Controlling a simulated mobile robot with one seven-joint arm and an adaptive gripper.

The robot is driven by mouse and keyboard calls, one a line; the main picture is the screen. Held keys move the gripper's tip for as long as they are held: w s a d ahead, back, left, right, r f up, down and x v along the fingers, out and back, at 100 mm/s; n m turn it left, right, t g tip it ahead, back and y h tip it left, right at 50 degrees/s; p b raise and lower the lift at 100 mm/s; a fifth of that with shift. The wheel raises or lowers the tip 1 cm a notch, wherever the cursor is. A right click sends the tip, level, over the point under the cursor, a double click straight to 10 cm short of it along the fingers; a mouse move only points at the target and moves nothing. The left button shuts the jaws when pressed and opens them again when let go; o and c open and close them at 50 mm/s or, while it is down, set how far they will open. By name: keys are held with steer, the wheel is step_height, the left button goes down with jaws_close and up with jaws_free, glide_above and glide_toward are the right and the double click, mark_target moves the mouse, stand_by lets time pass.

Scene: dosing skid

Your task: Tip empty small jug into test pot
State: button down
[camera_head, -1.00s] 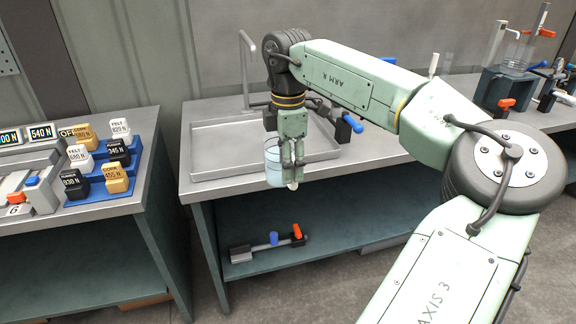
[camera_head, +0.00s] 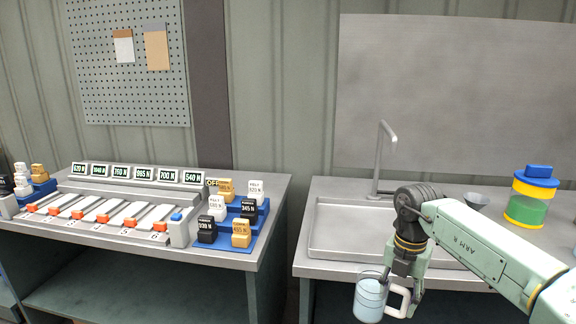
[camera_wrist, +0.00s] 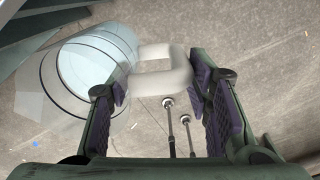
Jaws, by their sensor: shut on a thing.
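The small jug (camera_head: 370,300) is clear, with pale blue in it and a white handle (camera_head: 398,302). It hangs roughly upright in front of the sink bench's front edge, low in the head view. My gripper (camera_head: 403,283) is shut on the handle, with the jug body to its left. In the wrist view the jug (camera_wrist: 92,68) lies left of my gripper (camera_wrist: 160,85), and the white handle (camera_wrist: 162,72) sits between the finger pads. I cannot pick out the test pot in these frames.
The sink bench (camera_head: 318,267) carries a shallow basin (camera_head: 330,230), a tap (camera_head: 381,155), a grey funnel (camera_head: 475,200) and a yellow, green and blue container (camera_head: 530,200). The left bench (camera_head: 275,190) holds digital displays (camera_head: 140,173) and labelled blocks on a blue tray (camera_head: 243,240).

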steer(key=w+a+f+n+b, duration=0.1)
steer(key=a+f+n, duration=0.4)
steer(key=f+n, duration=0.6)
steer(key=w+a+f+n+b, duration=0.1)
steer(key=a+f+n, duration=0.4)
steer(key=f+n, duration=0.65)
steer(key=s+a+f+n+b, duration=0.2)
steer(key=a+f+n, duration=1.2)
steer(key=n, duration=0.7)
steer(key=shift+s+a+f, duration=0.3)
steer(key=shift+s+f, duration=0.25)
steer(key=shift+f, duration=0.25)
steer(key=shift+a+n, duration=0.1)
steer(key=shift+n, duration=0.15)
